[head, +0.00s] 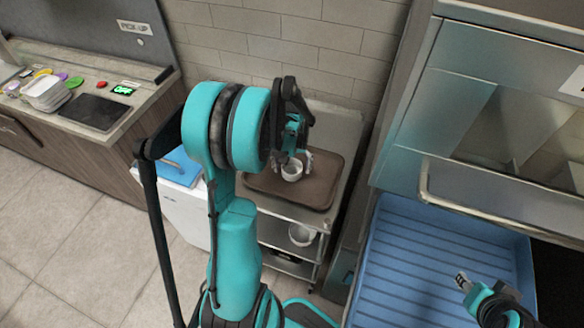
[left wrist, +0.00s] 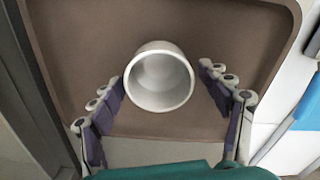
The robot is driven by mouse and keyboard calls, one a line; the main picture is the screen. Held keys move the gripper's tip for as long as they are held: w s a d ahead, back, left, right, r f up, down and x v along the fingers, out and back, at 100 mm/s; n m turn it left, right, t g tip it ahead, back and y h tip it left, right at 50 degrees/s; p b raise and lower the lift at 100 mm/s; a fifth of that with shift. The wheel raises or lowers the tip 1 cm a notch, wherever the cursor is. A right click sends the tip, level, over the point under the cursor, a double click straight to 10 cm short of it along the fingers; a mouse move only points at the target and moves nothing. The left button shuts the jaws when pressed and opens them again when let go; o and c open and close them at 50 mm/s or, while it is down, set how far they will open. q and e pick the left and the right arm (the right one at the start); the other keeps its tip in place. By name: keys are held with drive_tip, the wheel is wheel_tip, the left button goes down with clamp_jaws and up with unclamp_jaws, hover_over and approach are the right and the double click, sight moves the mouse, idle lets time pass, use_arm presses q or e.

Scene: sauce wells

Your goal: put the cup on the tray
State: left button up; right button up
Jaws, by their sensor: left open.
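The white cup (head: 291,173) stands upright on the brown tray (head: 318,190), toward its left part in the head view. In the left wrist view the cup (left wrist: 158,92) shows its open, empty mouth, with the tray (left wrist: 75,35) around it. My left gripper (head: 293,158) is right at the cup, partly hidden by its own wrist. In the left wrist view its fingers (left wrist: 160,76) are spread on either side of the cup, with visible gaps. My right gripper (head: 462,281) is far off at the lower right, over the blue ribbed surface; its finger opening is too small to judge.
The tray lies on a metal shelf cart, with a white bowl (head: 302,235) on a lower shelf. A blue ribbed bin (head: 415,255) and a steel machine (head: 480,120) stand at the right. A counter (head: 140,110) with a black pad is at the left. A tiled wall is behind.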

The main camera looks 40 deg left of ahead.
use_arm(q)
wheel_tip(320, 180, up, 10)
drive_tip(key=p, duration=0.3)
drive_tip(key=s+d+r+m+t, duration=0.3)
drive_tip(key=s+d+r, duration=0.1)
drive_tip(key=d, duration=0.6)
drive_tip(key=s+d+r+m+t, duration=0.4)
drive_tip(key=s+d, duration=0.1)
drive_tip(key=d, duration=0.5)
drive_tip(key=shift+s+d+r, duration=0.15)
drive_tip(key=shift+s, duration=0.2)
